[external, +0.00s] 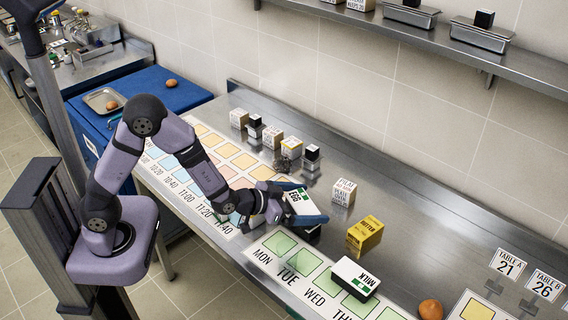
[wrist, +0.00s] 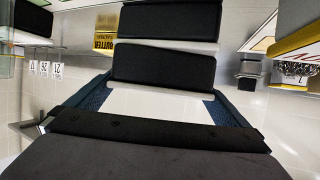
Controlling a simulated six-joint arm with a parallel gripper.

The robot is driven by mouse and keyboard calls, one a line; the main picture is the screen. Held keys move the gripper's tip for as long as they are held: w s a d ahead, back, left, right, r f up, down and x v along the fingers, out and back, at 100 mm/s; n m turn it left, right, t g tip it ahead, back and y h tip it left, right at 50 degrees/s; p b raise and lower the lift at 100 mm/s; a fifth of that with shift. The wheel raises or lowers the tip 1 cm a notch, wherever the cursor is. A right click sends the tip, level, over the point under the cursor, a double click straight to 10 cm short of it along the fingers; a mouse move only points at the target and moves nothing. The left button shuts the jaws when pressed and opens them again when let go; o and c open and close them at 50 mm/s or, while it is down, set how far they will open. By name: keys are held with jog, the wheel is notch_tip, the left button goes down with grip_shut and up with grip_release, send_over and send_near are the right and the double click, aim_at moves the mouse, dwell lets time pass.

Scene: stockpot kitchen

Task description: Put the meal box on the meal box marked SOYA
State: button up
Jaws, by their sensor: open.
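A white meal box with a green square and the label EGG (external: 301,201) sits tilted at my gripper (external: 306,212) in the external view. The blue fingers are open on either side of it. In the wrist view a box with a black side (wrist: 163,65) and a white face lies between the open fingers (wrist: 158,92). A dark shape (external: 311,231) shows under the fingers, largely hidden. Another black box (wrist: 170,20) shows beyond in the wrist view; I cannot tell which. A white and black box labelled MILK (external: 355,277) lies to the lower right. I can read no SOYA label.
A yellow butter box (external: 365,235) and a white lettered box (external: 343,192) stand right of my gripper. Several small boxes stand behind on the steel counter. A brown egg (external: 431,309) and table signs (external: 510,264) are at the right. A wall shelf (external: 440,30) runs above.

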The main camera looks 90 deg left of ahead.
aim_at(300, 202)
jog(key=b+v, duration=0.1)
jog(key=v, duration=0.6)
jog(key=shift+s+d, duration=0.1)
jog(key=shift+a+f+y+b, duration=0.1)
jog(key=shift+a+y+b, duration=0.2)
jog(key=shift+b, duration=0.7)
jog(key=b, duration=0.3)
jog(key=shift+s, duration=0.35)
jog(key=shift+s+d+r+b, duration=0.65)
jog(key=shift+s+d+b, duration=0.15)
jog(key=shift+b, duration=1.55)
